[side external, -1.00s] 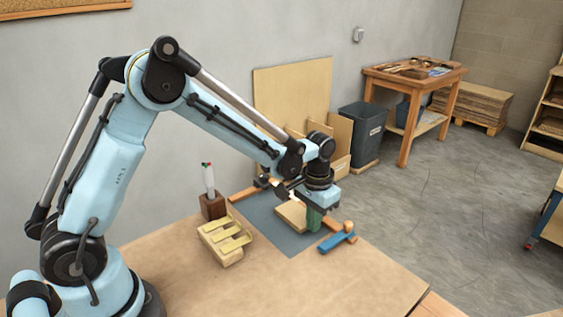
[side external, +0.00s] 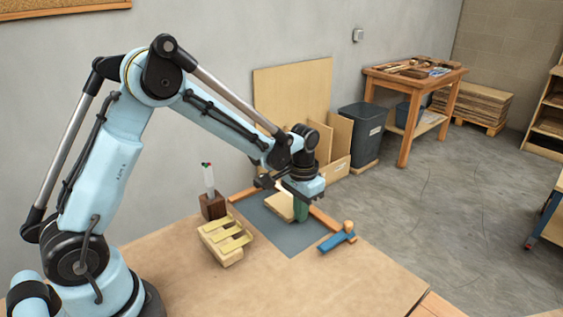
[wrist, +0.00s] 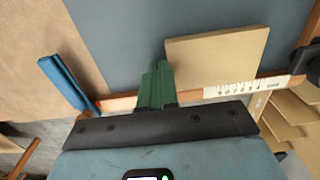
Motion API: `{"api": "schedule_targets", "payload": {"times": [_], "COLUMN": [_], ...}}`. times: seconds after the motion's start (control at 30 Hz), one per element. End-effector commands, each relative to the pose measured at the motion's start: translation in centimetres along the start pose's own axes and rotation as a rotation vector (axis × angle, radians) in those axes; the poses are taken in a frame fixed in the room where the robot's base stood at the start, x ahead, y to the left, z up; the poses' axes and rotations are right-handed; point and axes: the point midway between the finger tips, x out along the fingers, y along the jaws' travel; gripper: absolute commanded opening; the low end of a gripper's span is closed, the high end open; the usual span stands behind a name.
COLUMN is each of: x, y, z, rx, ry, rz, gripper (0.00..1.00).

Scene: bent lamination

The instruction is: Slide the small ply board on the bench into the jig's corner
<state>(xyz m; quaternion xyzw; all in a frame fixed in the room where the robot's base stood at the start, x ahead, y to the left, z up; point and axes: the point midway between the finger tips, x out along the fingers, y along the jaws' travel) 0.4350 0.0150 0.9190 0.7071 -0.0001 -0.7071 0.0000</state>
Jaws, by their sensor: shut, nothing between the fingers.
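The small ply board (side external: 280,207) lies flat on the grey mat (side external: 287,238), inside the jig's orange wooden rails. One rail (side external: 325,219) runs to the right of my gripper; the other (side external: 241,195) is at the back left. My arm hides the corner area in the side view. My gripper (side external: 300,211) is shut, with green fingers low beside the board. In the wrist view, the fingers (wrist: 155,72) stand at the left edge of the board (wrist: 218,55) and appear to touch it. The board's lower edge lies close along the rail with a white scale (wrist: 250,87).
A pale slatted wooden block (side external: 226,240) and a bottle in a brown holder (side external: 211,207) stand left. A black knob (wrist: 308,58) shows beyond the board. The front bench is clear.

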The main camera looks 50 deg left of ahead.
Motion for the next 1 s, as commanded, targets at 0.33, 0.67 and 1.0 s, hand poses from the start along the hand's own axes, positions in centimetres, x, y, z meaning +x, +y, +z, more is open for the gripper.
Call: {"api": "schedule_targets", "payload": {"times": [0.33, 0.67, 1.0], "x": [0.0, 0.0, 0.0], "y": [-1.6, -3.1, -4.7], "z": [0.0, 0.0, 0.0], "rx": [-0.002, -0.002, -0.002], "ry": [0.0, 0.0, 0.0], "rz": [0.0, 0.0, 0.0], "gripper": [0.0, 0.0, 0.0]}}
